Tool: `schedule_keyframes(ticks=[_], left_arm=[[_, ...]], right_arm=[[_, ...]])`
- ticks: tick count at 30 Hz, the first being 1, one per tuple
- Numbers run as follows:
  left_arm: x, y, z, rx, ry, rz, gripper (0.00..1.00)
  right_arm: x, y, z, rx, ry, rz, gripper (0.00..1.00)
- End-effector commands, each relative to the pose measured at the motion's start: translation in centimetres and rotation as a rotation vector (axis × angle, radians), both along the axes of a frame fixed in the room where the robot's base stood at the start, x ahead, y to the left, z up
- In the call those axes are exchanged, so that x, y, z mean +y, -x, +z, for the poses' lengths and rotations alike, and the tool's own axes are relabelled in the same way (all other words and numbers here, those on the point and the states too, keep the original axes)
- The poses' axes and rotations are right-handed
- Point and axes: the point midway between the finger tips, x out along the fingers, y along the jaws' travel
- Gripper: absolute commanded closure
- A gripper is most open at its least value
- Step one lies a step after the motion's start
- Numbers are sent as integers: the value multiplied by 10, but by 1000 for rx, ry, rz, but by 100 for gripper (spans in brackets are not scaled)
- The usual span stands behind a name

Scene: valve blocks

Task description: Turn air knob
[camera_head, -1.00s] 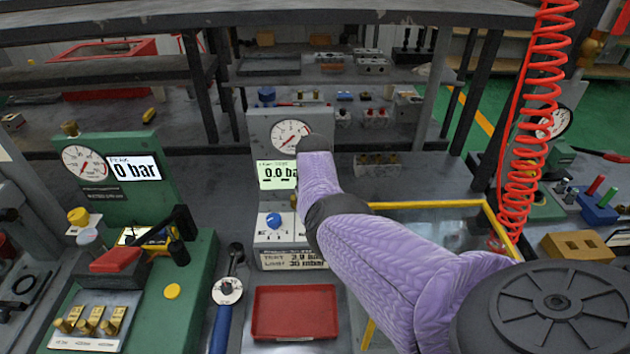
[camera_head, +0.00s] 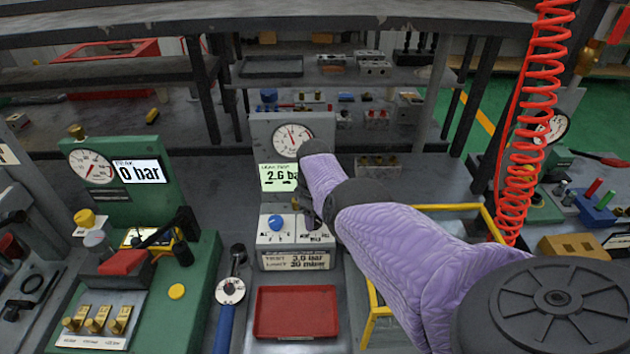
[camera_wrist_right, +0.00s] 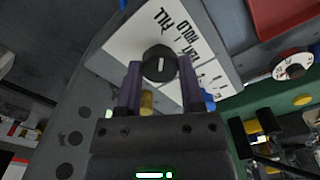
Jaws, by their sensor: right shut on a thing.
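The grey test unit (camera_head: 264,135) stands in the middle of the head view, with a round gauge and a lit display reading about 2.6 bar. A blue knob (camera_head: 276,223) sits on its white lower panel. In the right wrist view a round black knob (camera_wrist_right: 160,66) with a white mark sits beside the words FILL and HOLD. My right gripper (camera_wrist_right: 158,78) is shut on this black knob, one purple finger on each side. In the head view the gripper (camera_head: 314,216) is at the panel's right side, largely hidden by my arm. My left gripper is not in view.
A red tray (camera_head: 296,312) lies in front of the unit. A green test stand (camera_head: 130,190) with brass fittings is at left, and a blue-handled tool (camera_head: 226,315) lies beside it. A yellow-framed bin (camera_head: 480,222) and a red coiled hose (camera_head: 520,150) are at right.

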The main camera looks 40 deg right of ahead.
Motion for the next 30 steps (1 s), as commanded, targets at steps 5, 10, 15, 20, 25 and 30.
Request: schedule_keyframes(ticks=[5,10,15,20,25,30], left_arm=[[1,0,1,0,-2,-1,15],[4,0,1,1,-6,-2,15],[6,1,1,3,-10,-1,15],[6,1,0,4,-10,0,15],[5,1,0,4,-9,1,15],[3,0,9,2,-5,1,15]], right_arm=[[-1,-2,2,-8,2,14,100],[-1,-2,2,-9,2,15,100],[-1,-2,2,-9,2,14,100],[-1,-2,2,-7,2,14,18],[0,-1,1,-4,1,14,16],[0,-1,11,-4,1,14,16]])
